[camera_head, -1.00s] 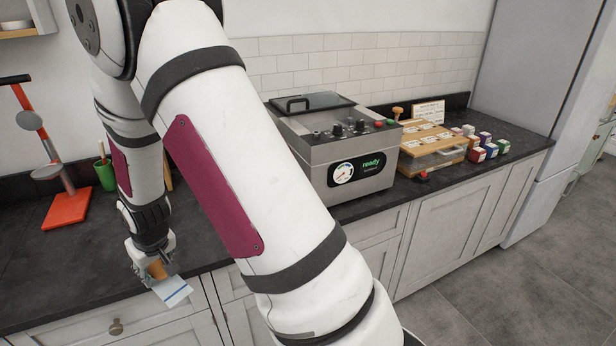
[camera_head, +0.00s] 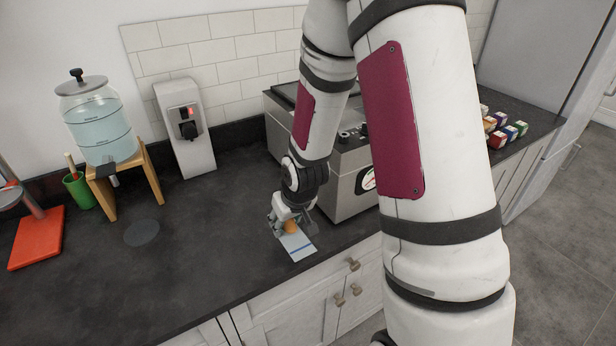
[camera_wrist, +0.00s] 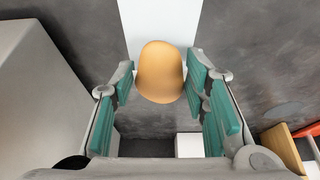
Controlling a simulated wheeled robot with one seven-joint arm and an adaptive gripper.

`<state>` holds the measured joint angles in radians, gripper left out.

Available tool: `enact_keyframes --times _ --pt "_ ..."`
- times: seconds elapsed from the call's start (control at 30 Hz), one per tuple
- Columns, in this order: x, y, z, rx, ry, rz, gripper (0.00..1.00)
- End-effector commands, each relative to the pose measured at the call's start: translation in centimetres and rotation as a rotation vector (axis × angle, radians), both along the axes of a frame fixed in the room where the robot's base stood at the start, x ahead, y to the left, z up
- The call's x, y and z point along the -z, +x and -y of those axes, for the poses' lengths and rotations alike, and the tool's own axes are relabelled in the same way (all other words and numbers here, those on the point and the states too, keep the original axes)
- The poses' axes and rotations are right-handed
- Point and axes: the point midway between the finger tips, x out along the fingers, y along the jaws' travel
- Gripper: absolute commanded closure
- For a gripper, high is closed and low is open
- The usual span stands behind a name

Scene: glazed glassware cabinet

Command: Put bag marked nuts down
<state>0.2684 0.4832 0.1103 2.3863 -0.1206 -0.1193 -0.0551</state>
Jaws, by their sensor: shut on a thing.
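My gripper (camera_head: 291,217) points down over the dark counter and is shut on a rounded tan piece, which shows between the teal finger pads in the wrist view (camera_wrist: 160,73). A flat white packet with a blue stripe (camera_head: 298,246) extends from it towards the counter's front edge. It appears as a plain white strip (camera_wrist: 160,22) beyond the tan piece in the wrist view. These look like one held item, the bag, but no nuts marking is readable. I cannot tell whether its underside touches the counter.
A grey metal appliance (camera_head: 345,200) stands close to the right of my gripper. A dark disc (camera_head: 141,232) lies on open counter to the left. Behind are a water dispenser (camera_head: 98,130) on a wooden stand and a white unit (camera_head: 187,135). Small boxes (camera_head: 498,137) are at right.

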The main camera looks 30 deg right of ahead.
Motion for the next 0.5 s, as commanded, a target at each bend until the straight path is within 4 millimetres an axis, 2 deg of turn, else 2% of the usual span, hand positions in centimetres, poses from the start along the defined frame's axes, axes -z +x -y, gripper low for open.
enact_keyframes --times 0.07,0.17,0.27,0.5 --pt "-0.2 -1.6 0.5 0.0 0.003 0.001 0.91" --pt "-0.2 -1.8 0.5 -0.005 0.003 0.005 0.91" --pt "0.0 -0.5 -0.4 -0.01 0.003 0.006 0.91" --pt "0.5 4.6 -3.3 -0.01 0.003 0.006 0.91"
